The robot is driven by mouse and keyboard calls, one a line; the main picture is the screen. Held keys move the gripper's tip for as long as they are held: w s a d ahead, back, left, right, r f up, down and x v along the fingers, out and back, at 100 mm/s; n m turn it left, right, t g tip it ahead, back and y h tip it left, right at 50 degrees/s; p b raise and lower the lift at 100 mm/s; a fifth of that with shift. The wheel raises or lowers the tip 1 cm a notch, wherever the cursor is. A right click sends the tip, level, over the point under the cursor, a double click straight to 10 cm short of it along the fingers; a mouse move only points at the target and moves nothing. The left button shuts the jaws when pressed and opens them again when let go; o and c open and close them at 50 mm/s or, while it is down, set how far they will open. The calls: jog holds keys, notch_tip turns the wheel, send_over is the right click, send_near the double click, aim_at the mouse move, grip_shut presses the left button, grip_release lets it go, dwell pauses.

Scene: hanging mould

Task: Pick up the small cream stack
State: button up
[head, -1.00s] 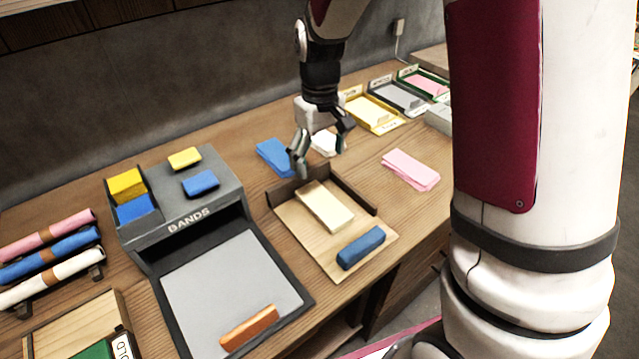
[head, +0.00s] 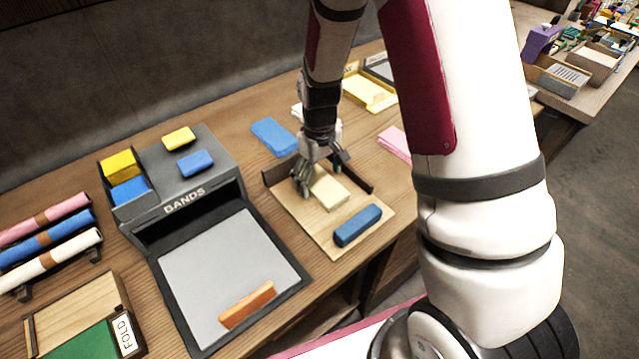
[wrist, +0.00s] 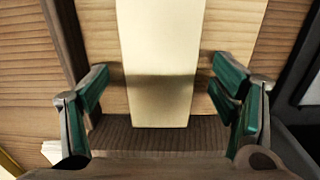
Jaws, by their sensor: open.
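The small cream stack (head: 329,191) lies on a light wooden board (head: 317,229) with a dark raised edge, near its back corner. It also shows in the wrist view (wrist: 160,60), running up the middle between the fingers. My gripper (head: 318,182) is over the far end of the stack, and its fingers hide part of it.
A blue block (head: 358,225) sits on the same board, close to the cream stack. A grey BANDS station (head: 183,207) stands to the left. A blue stack (head: 272,136) and a pink stack (head: 394,142) lie on the table beyond the board.

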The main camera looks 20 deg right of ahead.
jog(key=shift+f, duration=0.55)
jog(key=c, duration=1.3)
